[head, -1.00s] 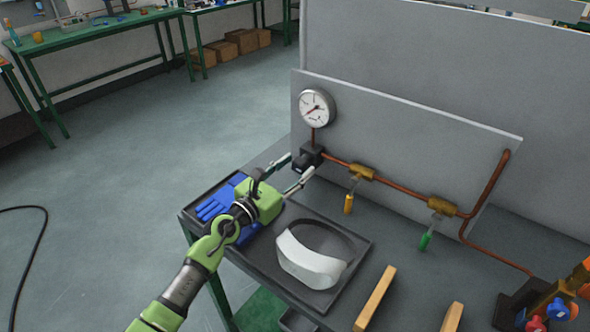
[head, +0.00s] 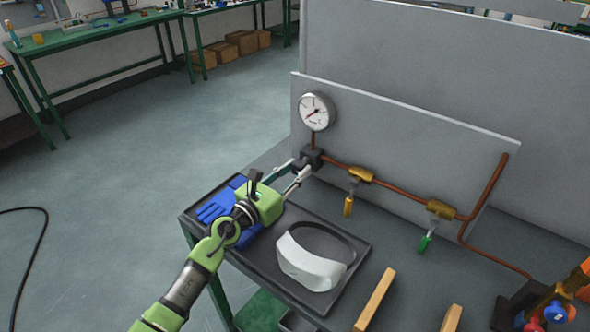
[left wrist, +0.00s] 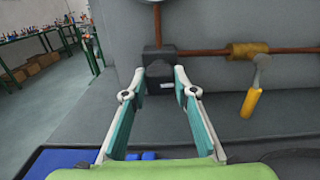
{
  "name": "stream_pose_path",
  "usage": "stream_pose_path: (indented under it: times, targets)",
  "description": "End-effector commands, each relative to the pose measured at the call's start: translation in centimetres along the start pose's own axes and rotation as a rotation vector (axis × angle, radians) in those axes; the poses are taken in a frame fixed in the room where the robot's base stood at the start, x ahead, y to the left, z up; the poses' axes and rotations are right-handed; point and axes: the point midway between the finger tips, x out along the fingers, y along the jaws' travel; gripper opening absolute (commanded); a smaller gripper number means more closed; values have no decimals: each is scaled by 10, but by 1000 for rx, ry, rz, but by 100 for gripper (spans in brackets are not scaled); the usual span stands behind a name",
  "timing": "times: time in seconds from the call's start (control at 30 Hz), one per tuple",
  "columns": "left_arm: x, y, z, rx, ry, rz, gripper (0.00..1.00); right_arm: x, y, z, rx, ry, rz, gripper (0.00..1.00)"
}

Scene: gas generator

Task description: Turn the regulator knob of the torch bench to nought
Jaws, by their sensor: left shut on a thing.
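My right gripper is not in view.
A yellow-handled valve (head: 349,205) and a green-handled valve (head: 426,241) hang along the pipe. A dark tray (head: 364,253) below my arm holds blue gloves (head: 217,206) and a white visor (head: 308,263). Wooden bars (head: 375,299) lie to the right. A grey panel (head: 420,140) stands behind.

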Motion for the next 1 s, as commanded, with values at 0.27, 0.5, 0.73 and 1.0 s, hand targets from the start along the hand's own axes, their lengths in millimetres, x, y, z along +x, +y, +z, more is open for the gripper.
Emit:
stream_pose_path:
  times: [0.27, 0.5, 0.73, 1.0]
  targets:
    - [0, 1, 2, -235, 2, 0, 5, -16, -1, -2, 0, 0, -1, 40]
    - [0, 2, 1, -464, 2, 1, 5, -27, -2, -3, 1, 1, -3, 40]
    - [0, 3, 0, -685, 1, 2, 5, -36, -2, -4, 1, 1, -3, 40]
    - [0, 4, -1, -941, 1, 2, 5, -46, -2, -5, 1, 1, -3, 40]
